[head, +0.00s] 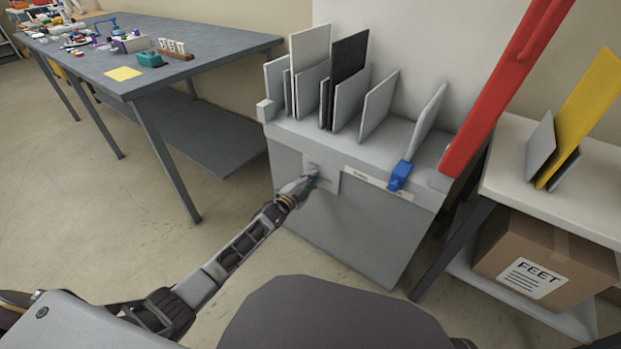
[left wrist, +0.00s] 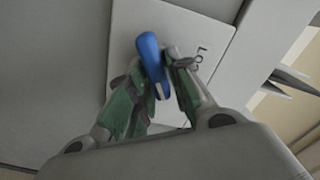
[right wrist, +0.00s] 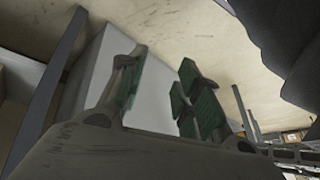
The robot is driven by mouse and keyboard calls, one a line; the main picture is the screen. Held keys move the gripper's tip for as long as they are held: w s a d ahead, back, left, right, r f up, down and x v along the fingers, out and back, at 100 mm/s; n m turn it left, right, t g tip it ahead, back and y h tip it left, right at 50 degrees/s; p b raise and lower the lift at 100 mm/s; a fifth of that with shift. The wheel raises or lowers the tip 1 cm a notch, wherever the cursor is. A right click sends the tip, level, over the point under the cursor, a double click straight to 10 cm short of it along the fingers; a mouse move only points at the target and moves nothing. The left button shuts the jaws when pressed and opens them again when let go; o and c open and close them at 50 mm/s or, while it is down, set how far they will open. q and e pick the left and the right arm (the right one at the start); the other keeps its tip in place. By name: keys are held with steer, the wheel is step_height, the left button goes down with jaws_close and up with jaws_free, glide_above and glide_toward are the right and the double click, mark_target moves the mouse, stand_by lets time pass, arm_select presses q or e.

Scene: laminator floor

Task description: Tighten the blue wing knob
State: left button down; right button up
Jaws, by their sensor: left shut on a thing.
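The blue wing knob (left wrist: 151,52) sits on a pale square plate (left wrist: 120,30) on the front of the grey cabinet (head: 350,235). My left gripper (left wrist: 154,72) is shut on the knob, with one green-padded finger on each side of it. In the head view the left gripper (head: 311,180) reaches the plate, and the knob there is mostly hidden by the fingers. Lettering beside the knob is only partly readable. My right gripper (right wrist: 162,75) is open, with nothing between its fingers; it does not show in the head view.
Upright panels (head: 348,58) stand on top. A red bar (head: 505,85) leans at the right, near a table with a cardboard box (head: 545,262) below. A workbench (head: 180,45) stands left.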

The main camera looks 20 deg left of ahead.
arm_select(q)
steer(key=m, duration=0.2)
steer(key=shift+w+d+r+m, duration=0.15)
steer(key=shift+d+r+m, duration=0.05)
steer(key=shift+m, duration=0.2)
steer(key=shift+f+m+b, duration=0.15)
steer(key=shift+m+b, duration=0.4)
steer(key=shift+m, duration=1.35)
arm_select(e)
steer(key=shift+s+a+f+t, duration=0.1)
steer(key=shift+a+f+t, duration=0.1)
steer(key=shift+f, duration=0.7)
steer(key=shift+a+f+t, duration=0.1)
steer(key=shift+a+f, duration=0.1)
steer(key=shift+f, duration=0.7)
steer(key=shift+r, duration=0.1)
arm_select(q)
steer(key=c, duration=1.6)
jaws_free()
steer(key=shift+f, duration=0.1)
steer(key=shift+c, duration=0.2)
steer(key=shift+o, duration=1)
steer(key=shift+d, duration=0.1)
steer(key=shift+w+f, duration=0.1)
arm_select(e)
steer(key=shift+w+r, duration=0.15)
steer(key=shift+w, duration=0.4)
